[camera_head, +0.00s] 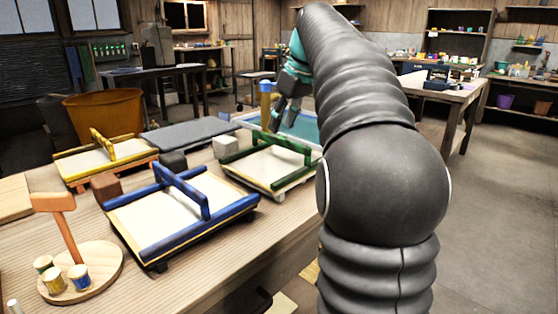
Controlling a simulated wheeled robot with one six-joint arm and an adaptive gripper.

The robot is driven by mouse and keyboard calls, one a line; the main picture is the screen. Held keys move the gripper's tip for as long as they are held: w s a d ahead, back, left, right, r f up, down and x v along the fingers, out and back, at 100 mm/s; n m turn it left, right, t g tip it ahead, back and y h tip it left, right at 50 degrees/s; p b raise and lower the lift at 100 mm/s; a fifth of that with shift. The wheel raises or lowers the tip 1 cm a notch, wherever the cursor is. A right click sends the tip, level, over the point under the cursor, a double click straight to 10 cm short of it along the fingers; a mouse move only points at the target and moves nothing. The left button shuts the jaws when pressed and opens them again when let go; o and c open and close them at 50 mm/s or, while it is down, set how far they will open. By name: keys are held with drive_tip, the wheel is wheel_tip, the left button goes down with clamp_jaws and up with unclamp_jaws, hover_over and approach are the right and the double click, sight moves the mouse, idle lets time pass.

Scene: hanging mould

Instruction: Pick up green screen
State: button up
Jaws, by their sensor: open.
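The green screen (262,167) lies on the wooden table (225,262), a pale panel in a green wooden frame with a raised green handle bar across it. My gripper (284,116) is teal with dark fingers. It is open, pointing down, and appears above and behind the green screen's far edge, apart from it. Its exact distance from the handle is hard to tell. My dark arm covers the area to the right of the green screen.
A blue screen (165,213) lies just left of the green one, and a yellow screen (85,167) further left. A wooden block (105,187) sits between them. A round stand (98,270) with small pots is front left. A teal-blue tray (305,126) lies behind the gripper.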

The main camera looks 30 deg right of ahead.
sight(279, 137)
drive_tip(key=x, duration=0.2)
drive_tip(key=b+x, duration=0.1)
drive_tip(key=shift+s+f, duration=0.25)
drive_tip(key=shift+f, duration=0.3)
drive_tip(key=shift+w+f, duration=0.3)
drive_tip(key=shift+f, duration=0.35)
clamp_jaws()
